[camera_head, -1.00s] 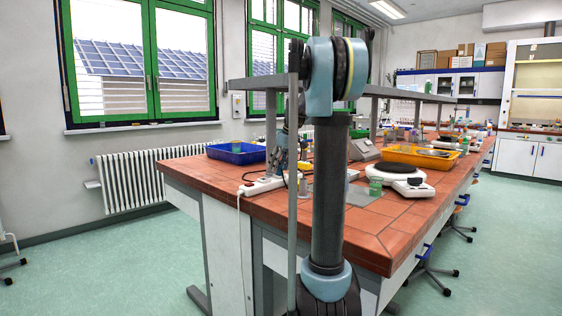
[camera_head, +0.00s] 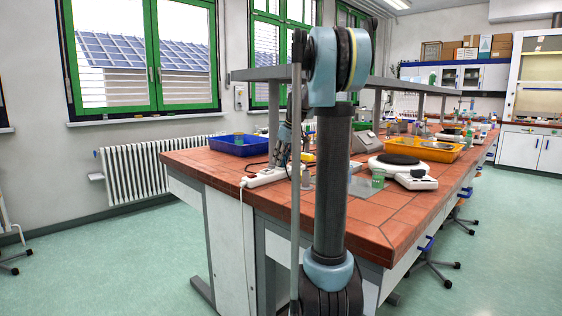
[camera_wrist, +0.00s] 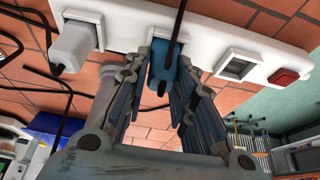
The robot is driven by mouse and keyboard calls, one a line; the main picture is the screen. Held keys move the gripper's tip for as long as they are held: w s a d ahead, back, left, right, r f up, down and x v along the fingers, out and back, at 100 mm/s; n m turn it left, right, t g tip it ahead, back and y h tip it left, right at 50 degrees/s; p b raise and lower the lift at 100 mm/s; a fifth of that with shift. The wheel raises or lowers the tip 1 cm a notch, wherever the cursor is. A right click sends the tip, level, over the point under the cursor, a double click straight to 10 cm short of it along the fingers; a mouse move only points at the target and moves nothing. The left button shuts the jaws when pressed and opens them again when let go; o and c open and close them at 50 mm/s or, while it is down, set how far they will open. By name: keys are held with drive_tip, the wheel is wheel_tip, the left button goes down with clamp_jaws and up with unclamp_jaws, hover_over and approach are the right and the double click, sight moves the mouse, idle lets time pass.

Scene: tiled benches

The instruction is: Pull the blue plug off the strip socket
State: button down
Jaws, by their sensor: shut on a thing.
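The white strip socket (camera_wrist: 207,54) runs across the top of the wrist view. The blue plug (camera_wrist: 158,62) is at the strip, with a black cable passing over it. My gripper (camera_wrist: 169,82) is shut on the blue plug, one finger on each side of it. The plug's contact with its socket is hidden, so I cannot tell how far in it sits. In the head view the strip socket (camera_head: 264,177) lies near the bench's left edge. My gripper there is largely hidden and the plug cannot be made out.
A white plug (camera_wrist: 74,46) stands in the strip left of the blue one. To the right are an empty outlet (camera_wrist: 236,66) and a red switch (camera_wrist: 284,76). A blue tray (camera_head: 232,147), a hotplate (camera_head: 400,162) and a green-filled beaker (camera_head: 378,178) stand on the tiled bench (camera_head: 372,212).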

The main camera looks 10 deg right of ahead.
drive_tip(key=shift+r, duration=0.15)
drive_tip(key=shift+r, duration=1.05)
drive_tip(key=shift+r, duration=0.1)
drive_tip(key=shift+r, duration=2.35)
drive_tip(key=shift+w, duration=0.1)
